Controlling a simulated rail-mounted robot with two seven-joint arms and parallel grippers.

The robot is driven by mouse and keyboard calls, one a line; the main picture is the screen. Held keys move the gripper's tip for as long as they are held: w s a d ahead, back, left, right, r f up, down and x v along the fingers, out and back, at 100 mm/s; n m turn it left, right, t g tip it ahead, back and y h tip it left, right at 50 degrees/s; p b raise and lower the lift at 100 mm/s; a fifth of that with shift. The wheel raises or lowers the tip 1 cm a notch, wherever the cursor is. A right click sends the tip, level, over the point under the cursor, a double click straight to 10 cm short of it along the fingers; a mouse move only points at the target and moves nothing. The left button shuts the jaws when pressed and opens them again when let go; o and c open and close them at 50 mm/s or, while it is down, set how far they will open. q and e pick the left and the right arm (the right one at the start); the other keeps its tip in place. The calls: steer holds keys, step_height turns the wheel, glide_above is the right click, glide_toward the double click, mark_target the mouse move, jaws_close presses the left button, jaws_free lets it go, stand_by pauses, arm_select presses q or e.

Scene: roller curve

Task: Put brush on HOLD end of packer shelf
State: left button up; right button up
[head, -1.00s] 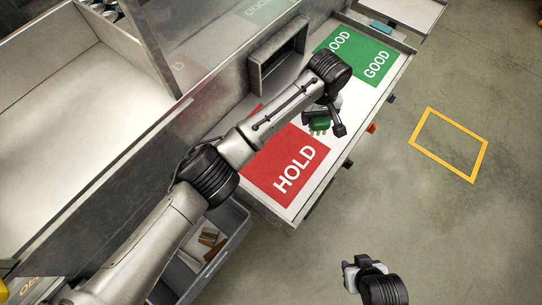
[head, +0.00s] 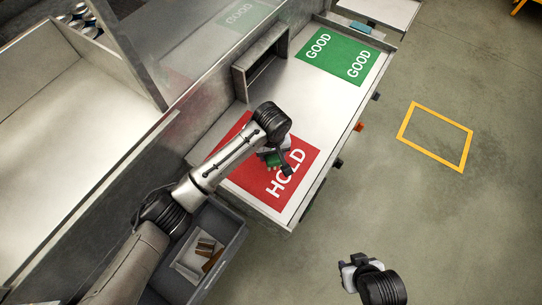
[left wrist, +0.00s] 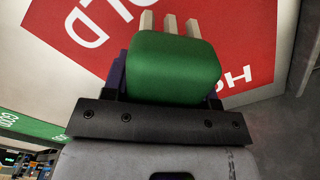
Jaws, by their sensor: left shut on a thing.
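The green brush (left wrist: 172,68), with pale bristle tufts, fills the middle of the left wrist view. My left gripper (head: 279,161) is shut on it. In the head view the brush (head: 271,159) is a small green patch, partly hidden by the gripper, over the red HOLD area (head: 238,178) of the packer shelf (head: 327,119). I cannot tell whether the brush touches the shelf. The left arm covers part of the red area. My right gripper (head: 349,276) is at the bottom of the head view, over the floor, away from the shelf; its fingers are unclear.
The green GOOD area (head: 340,55) is at the shelf's far end. A grey box-like opening (head: 262,65) stands at the shelf's back edge. A grey bin (head: 232,247) with brown pieces is below the near end. A yellow floor outline (head: 436,153) lies on clear floor.

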arm_select(q)
steer(key=shift+a+f, duration=0.1)
steer(key=shift+f, duration=1.95)
steer(key=shift+f, duration=0.15)
steer(key=o, duration=0.9)
step_height(320, 180, up, 12)
steer(key=shift+r, duration=0.2)
